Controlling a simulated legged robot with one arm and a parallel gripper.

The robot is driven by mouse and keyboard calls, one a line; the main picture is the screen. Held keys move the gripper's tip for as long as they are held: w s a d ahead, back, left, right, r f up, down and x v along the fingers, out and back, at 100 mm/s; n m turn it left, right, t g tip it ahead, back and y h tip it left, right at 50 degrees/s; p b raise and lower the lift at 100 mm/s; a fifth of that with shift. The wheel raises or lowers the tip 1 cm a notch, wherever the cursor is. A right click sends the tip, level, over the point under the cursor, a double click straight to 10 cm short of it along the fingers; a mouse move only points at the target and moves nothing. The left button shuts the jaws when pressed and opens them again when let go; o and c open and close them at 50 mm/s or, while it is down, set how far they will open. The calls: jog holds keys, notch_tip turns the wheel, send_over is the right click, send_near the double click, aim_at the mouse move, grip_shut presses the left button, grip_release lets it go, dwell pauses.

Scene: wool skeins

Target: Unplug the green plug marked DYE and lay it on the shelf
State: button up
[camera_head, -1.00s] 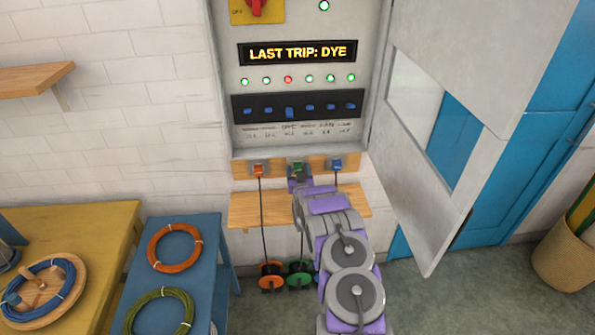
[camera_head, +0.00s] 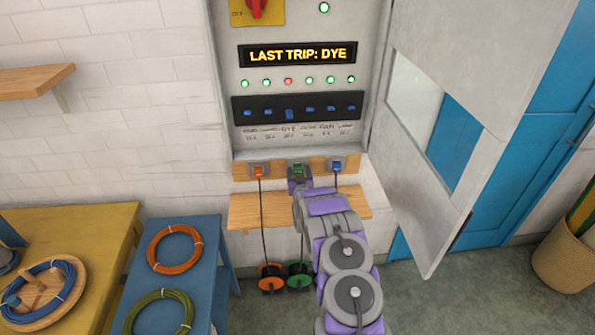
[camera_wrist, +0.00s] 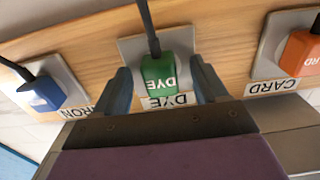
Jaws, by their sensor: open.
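The green plug marked DYE (camera_wrist: 166,76) sits in the middle socket plate on the wooden strip, with a black cord leading from it. In the wrist view my gripper (camera_wrist: 163,85) is open, with one finger on each side of the plug. I cannot tell whether the fingers touch it. In the head view the green plug (camera_head: 297,168) shows just above my gripper (camera_head: 298,181), which partly covers it. The wooden shelf (camera_head: 243,211) is below the sockets, partly hidden by my arm. Its visible parts are bare except for hanging cords.
An orange plug (camera_wrist: 301,54) marked CARD and a blue plug (camera_wrist: 42,94) sit in sockets on either side. Orange (camera_head: 271,279) and green (camera_head: 299,276) cord reels are below. The open cabinet door (camera_head: 425,150) stands to the right.

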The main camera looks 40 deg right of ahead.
jog(key=shift+c, duration=0.2)
grip_shut()
dwell(0.6)
jog(key=shift+s+a, duration=0.1)
jog(key=shift+p+v, duration=1)
jog(key=shift+v, duration=1.9)
